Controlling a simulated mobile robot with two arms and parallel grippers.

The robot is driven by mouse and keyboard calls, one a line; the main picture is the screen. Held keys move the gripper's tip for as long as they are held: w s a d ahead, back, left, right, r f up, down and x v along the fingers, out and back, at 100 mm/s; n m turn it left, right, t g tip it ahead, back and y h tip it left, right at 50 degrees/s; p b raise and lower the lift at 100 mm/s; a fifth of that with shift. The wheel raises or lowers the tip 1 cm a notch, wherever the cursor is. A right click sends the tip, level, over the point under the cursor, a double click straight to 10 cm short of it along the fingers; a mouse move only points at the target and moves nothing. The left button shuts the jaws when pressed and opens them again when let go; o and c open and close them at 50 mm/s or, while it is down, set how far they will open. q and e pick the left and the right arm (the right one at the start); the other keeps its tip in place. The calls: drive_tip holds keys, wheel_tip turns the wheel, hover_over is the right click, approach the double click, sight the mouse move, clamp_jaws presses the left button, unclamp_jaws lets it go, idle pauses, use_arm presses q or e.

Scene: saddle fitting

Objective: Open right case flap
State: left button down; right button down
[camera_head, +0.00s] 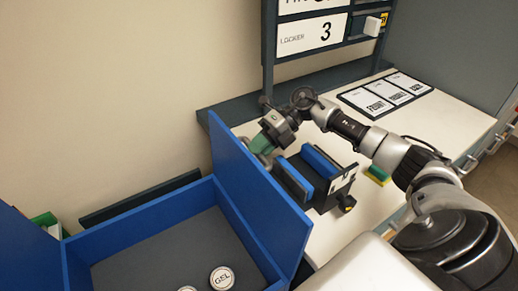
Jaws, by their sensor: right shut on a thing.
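The blue case (140,223) stands open at the lower left, with a dark grey inside. Its right flap (245,195) is a blue panel standing up, tilted, along the case's right side. The left flap (25,255) shows at the left edge, folded outward. My right gripper (261,158) is at the flap's upper edge, shut on it; its fingertips are partly hidden by the panel. My left gripper is not in view.
Round white tins, one marked GEL (222,278), lie in the case. Right of the flap, a dark holder with blue pads (320,170) and a yellow-green sponge (377,175) are on the pale counter (440,118). Labelled cards (385,92) lie behind. A locker rack stands at the back.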

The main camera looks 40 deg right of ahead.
drive_tip(key=shift+s+d+f, duration=0.1)
drive_tip(key=shift+s+f, duration=0.15)
drive_tip(key=shift+f, duration=0.6)
drive_tip(key=c, duration=1.3)
unclamp_jaws()
drive_tip(key=shift+w, duration=0.1)
drive_tip(key=shift+o, duration=1.2)
drive_tip(key=shift+w, duration=0.25)
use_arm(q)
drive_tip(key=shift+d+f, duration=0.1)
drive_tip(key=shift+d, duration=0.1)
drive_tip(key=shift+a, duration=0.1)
use_arm(e)
drive_tip(key=shift+r, duration=0.15)
drive_tip(key=shift+s+d+r, duration=0.1)
drive_tip(key=shift+d+r, duration=0.05)
drive_tip(key=shift+d, duration=0.1)
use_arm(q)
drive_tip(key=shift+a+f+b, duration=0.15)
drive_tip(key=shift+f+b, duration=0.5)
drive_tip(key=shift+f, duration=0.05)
use_arm(e)
drive_tip(key=v, duration=1)
